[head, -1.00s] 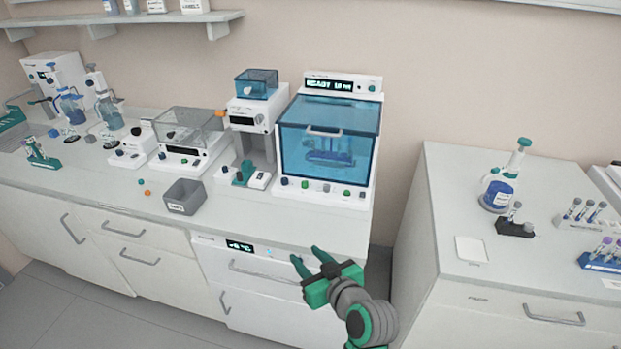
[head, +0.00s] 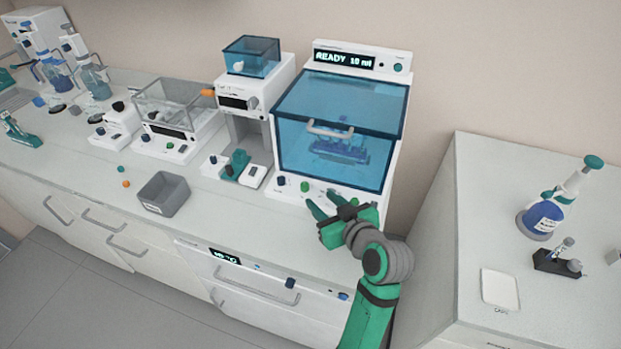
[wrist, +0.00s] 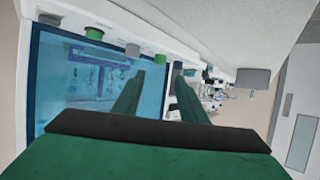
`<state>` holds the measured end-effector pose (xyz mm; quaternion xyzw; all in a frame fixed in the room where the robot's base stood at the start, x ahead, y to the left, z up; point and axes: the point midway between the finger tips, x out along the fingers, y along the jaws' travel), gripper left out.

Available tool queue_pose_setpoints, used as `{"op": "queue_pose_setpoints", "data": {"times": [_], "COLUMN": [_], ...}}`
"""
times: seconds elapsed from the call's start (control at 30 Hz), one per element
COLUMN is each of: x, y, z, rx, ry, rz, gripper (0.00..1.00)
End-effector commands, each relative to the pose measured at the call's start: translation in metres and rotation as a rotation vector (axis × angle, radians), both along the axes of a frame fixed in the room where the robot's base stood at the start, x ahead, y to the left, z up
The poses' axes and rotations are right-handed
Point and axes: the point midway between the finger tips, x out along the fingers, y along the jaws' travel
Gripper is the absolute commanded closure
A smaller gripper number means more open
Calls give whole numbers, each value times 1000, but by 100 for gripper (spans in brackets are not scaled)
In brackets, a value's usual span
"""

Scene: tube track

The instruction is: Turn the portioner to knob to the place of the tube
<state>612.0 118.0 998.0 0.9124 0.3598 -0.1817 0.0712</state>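A white machine (head: 277,187) with a blue see-through lid has a display reading "READY 10 ml". Through the lid I see a rack of tubes (head: 338,150); which tube is meant I cannot tell. My gripper (head: 321,201) is open and empty, just in front of this strip.
A tall white device with a blue box (head: 252,55) stands left of the machine. A grey open bin (head: 163,193) and an instrument with a clear cover (head: 172,105) are further left. Right, across a gap, another counter (head: 475,220) holds a blue bottle (head: 541,218).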

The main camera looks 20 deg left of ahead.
Motion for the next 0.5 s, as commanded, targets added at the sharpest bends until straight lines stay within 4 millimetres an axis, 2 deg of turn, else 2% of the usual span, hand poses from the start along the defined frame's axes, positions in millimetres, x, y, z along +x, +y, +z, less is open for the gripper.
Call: {"op": "queue_pose_setpoints", "data": {"times": [0.5], "x": [54], "y": [49], "z": [-31], "rx": [-1], "ry": [0], "rz": [-1], "gripper": [62]}}
